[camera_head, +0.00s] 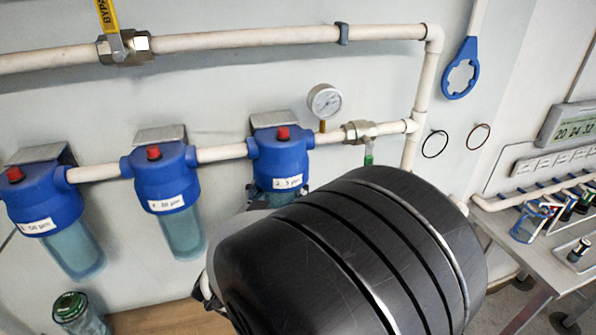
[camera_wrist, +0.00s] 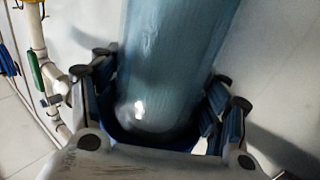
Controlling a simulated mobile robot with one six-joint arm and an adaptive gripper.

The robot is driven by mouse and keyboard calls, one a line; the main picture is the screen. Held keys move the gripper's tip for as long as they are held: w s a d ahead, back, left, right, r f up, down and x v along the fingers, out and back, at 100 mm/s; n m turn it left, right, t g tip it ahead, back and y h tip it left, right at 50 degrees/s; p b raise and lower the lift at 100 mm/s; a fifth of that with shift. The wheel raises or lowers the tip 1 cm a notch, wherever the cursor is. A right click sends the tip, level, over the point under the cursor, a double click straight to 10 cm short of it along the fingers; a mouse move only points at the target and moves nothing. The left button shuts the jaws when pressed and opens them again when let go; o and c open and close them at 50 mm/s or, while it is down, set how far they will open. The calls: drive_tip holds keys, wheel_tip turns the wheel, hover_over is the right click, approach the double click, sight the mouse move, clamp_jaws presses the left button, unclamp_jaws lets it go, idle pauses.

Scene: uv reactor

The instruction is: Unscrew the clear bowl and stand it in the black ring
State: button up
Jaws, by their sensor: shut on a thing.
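Three filter housings with blue heads and clear bluish bowls hang in a row on the wall pipe. My gripper (camera_wrist: 160,95) is shut on a clear bowl (camera_wrist: 175,50), with dark, blue-padded fingers on both sides of it. The bowl's rounded end points toward my palm in the wrist view. In the head view my gripper is at the right housing (camera_head: 279,150), whose lower part is mostly hidden by my arm. Whether its bowl is still threaded in cannot be seen. A thin black ring (camera_head: 435,144) is on the wall right of the pipe.
The middle housing (camera_head: 165,178) and left housing (camera_head: 42,200) are close on the left. A gauge (camera_head: 324,101), a vertical pipe (camera_head: 424,85) and a blue wrench (camera_head: 461,77) are near. A red ring (camera_head: 479,137) is on the wall. A bench (camera_head: 530,255) with small items stands at right.

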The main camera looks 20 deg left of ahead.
drive_tip(key=shift+r, duration=0.2)
drive_tip(key=shift+m+g+h+p, duration=0.5)
drive_tip(key=shift+m+h+p, duration=1.05)
drive_tip(key=shift+h, duration=1.05)
drive_tip(key=o, duration=1.5)
drive_tip(key=shift+f, duration=0.1)
drive_tip(key=shift+c, duration=0.2)
